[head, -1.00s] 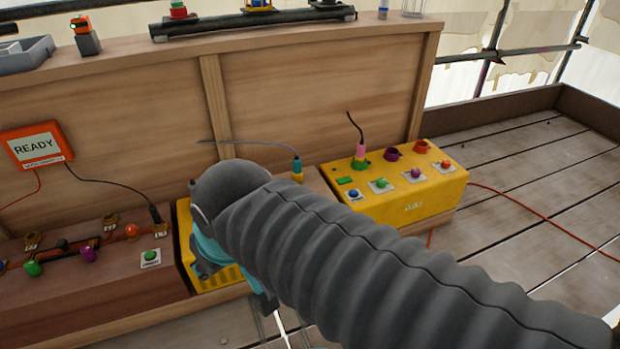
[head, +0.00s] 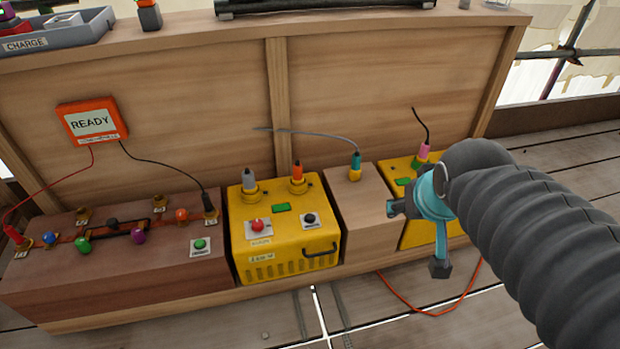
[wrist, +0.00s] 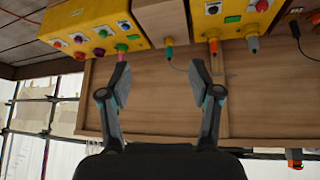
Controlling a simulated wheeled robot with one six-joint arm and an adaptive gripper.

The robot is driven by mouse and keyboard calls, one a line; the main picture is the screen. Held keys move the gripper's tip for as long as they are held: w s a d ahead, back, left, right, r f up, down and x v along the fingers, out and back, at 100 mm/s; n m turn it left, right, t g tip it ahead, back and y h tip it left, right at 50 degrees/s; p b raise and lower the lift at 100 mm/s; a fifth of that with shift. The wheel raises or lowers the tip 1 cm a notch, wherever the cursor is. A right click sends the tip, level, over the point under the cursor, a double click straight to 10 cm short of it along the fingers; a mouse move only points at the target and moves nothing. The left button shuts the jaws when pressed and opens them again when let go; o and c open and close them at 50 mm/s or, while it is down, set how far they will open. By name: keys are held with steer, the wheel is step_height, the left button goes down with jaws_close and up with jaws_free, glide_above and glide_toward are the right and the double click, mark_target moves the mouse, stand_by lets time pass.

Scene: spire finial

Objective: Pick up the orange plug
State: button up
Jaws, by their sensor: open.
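The orange plug (head: 297,170) stands upright in a yellow socket on top of the middle yellow box (head: 290,262), right of a grey plug (head: 249,178). It also shows in the wrist view (wrist: 213,46), upside down, beyond and right of my right finger. My gripper (head: 416,238) is to the right of the plug, in front of the right-hand yellow box, and apart from it. In the wrist view my gripper (wrist: 160,66) is open with its two fingers wide apart and nothing between them.
A wooden block with a teal plug (head: 356,162) stands between the two yellow boxes. A pink plug (head: 423,153) sits on the right box. A wooden panel (head: 190,95) rises behind. A brown board with knobs (head: 110,265) lies left. Deck in front is mostly clear.

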steer(key=w+a+f+n+t, duration=0.1)
steer(key=w+a+f+t, duration=0.15)
steer(key=w, duration=1.15)
steer(key=n+t+y, duration=0.2)
steer(key=n+y, duration=0.3)
steer(key=y, duration=0.2)
glide_toward(298, 166)
steer(key=x, duration=0.5)
steer(key=shift+w+a, duration=0.1)
steer(key=shift+w, duration=0.05)
steer(key=shift+x, duration=2.75)
jaws_close()
